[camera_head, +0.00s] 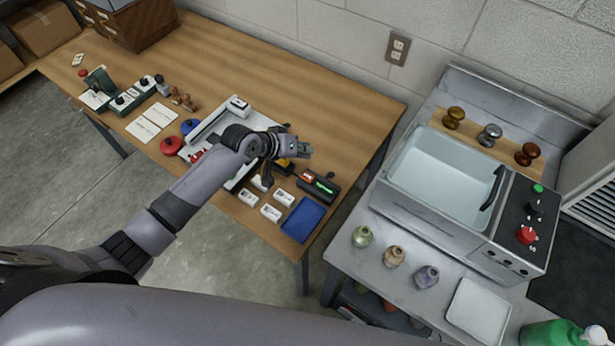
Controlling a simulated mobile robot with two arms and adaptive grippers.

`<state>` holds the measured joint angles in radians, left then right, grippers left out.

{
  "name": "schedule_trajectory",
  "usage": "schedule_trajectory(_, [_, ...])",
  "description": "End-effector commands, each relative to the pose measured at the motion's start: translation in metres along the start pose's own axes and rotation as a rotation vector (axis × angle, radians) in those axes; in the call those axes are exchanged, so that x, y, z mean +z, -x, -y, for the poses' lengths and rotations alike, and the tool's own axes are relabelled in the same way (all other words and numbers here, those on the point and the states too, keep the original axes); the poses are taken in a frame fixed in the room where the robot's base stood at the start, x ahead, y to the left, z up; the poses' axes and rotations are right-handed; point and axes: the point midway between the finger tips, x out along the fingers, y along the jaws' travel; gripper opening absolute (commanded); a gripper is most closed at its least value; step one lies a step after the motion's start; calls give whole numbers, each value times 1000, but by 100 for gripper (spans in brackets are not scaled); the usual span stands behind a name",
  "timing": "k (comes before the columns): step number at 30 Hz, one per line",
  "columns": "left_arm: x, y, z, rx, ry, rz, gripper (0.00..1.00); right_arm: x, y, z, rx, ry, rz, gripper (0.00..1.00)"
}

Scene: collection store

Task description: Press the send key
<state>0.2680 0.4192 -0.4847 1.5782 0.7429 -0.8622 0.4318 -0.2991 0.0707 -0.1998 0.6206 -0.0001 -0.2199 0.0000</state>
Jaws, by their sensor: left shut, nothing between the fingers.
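My left gripper (304,150) reaches in from the left and is shut and empty. It hovers over the right part of the wooden table. Just below it in the picture is a small black device (318,184) with a green strip and a red-orange patch. Yellow and black parts show beside it, partly behind the gripper. I cannot read any label, so I cannot tell which part is the send key. No contact between the fingertips and the device can be made out. My right gripper is not in view.
A blue tray (302,219) and several small white blocks (271,212) lie near the table's front edge. A pale tray (205,128) is partly under my arm. A sink unit (437,172) with knobs stands to the right. The wooden table's (235,58) back middle is clear.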

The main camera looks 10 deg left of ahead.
Motion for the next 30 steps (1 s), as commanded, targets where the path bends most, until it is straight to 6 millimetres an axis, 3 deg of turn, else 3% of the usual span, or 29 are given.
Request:
schedule_trajectory(12, [30,-40,30,-1,0,0,0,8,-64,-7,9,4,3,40])
schedule_trajectory(19, [39,-53,39,-1,0,1,0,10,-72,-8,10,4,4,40])
schedule_trajectory(30, [39,-54,39,0,0,0,0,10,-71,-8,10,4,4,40])
